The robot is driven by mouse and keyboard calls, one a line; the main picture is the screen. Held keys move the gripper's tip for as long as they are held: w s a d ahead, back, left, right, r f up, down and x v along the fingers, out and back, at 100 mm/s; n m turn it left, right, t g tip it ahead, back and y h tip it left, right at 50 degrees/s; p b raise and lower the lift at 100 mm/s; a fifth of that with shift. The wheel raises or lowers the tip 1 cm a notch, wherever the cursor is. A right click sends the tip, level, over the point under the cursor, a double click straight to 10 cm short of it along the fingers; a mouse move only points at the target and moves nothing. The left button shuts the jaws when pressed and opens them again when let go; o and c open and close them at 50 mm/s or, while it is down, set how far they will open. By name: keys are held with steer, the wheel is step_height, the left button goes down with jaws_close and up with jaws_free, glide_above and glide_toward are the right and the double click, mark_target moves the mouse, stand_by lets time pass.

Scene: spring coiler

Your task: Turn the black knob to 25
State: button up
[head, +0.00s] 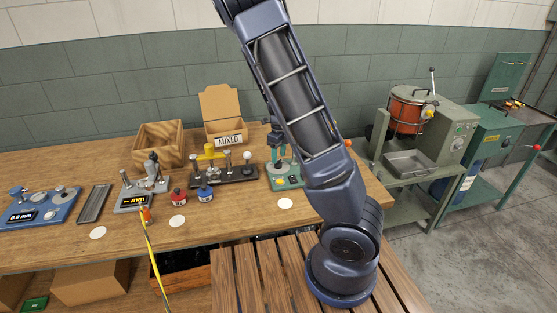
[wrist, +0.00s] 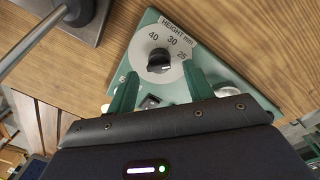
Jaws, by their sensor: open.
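The knob appears between the fingertips; contact cannot be made out. In the head view the green coiler (head: 286,180) stands on the bench, partly hidden by my arm; its knob is too small to read.
A grey metal base with a post (wrist: 75,20) stands close at the upper left of the wrist view. A dark fixture (head: 228,176) is left of the coiler on the wooden bench (head: 60,255). A cardboard box (head: 222,107) and a wooden box (head: 158,145) are behind.

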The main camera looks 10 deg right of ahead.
mark_target(280, 160)
step_height(280, 160, up, 8)
steer(key=shift+w+d+f, duration=0.15)
steer(key=shift+w+d, duration=0.05)
steer(key=shift+s, duration=0.1)
stand_by(0.3)
